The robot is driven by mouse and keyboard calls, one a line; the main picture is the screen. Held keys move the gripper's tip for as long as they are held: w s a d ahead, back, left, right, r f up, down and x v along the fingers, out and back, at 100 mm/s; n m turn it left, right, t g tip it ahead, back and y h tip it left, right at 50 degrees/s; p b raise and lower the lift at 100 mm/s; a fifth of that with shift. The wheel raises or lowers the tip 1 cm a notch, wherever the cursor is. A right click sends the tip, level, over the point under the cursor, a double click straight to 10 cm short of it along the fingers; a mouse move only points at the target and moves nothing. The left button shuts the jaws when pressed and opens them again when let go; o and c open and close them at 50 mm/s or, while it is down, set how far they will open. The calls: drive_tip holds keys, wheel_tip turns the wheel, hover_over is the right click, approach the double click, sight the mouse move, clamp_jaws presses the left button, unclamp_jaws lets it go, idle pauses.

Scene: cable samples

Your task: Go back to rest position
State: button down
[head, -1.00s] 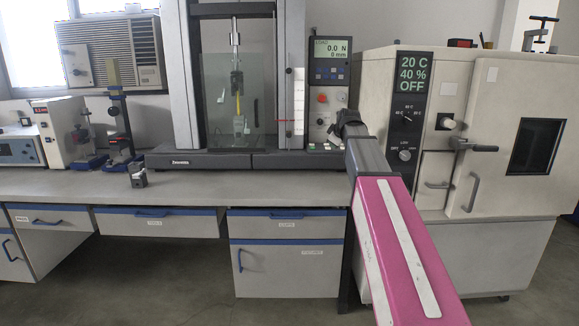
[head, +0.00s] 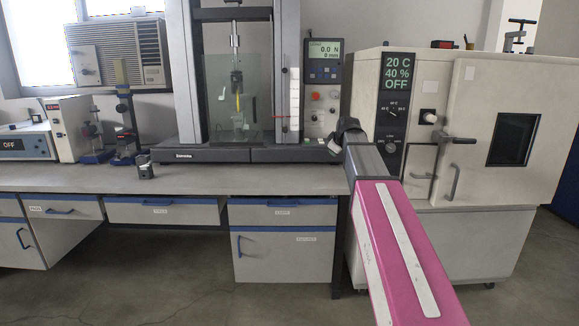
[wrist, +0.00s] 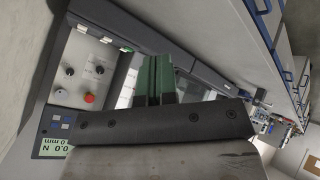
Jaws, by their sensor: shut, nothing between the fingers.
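My gripper shows in the wrist view as two green fingers (wrist: 154,78) pressed together, with nothing between them. In the head view my pink arm reaches forward from the lower right, and its dark end (head: 348,132) stands in front of the right part of the testing machine; the fingers cannot be made out there. The testing machine (head: 205,155) stands on the bench. A yellow sample (head: 239,103) hangs in its clamps behind a clear shield. Its display (head: 324,49) reads 0.0 N and 0 mm.
The bench (head: 80,178) runs along the front, with drawers below. A climate chamber (head: 465,85) stands at the right, its door shut. A small metal piece (head: 146,171) lies on the bench at the left, near two blue-based stands. Open floor lies in front.

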drive_tip(key=s+f+m+g+h, duration=0.1)
drive_tip(key=s+f+m+g, duration=0.3)
drive_tip(key=s+f, duration=1.2)
drive_tip(key=s+f+m+g, duration=0.4)
drive_tip(key=s+f+m, duration=0.2)
drive_tip(key=s+f, duration=1.1)
wheel_tip(320, 180, down, 6)
drive_tip(key=shift+d+f+m+h, duration=0.15)
drive_tip(key=shift+d+m+h, duration=0.15)
drive_tip(key=shift+h, duration=0.1)
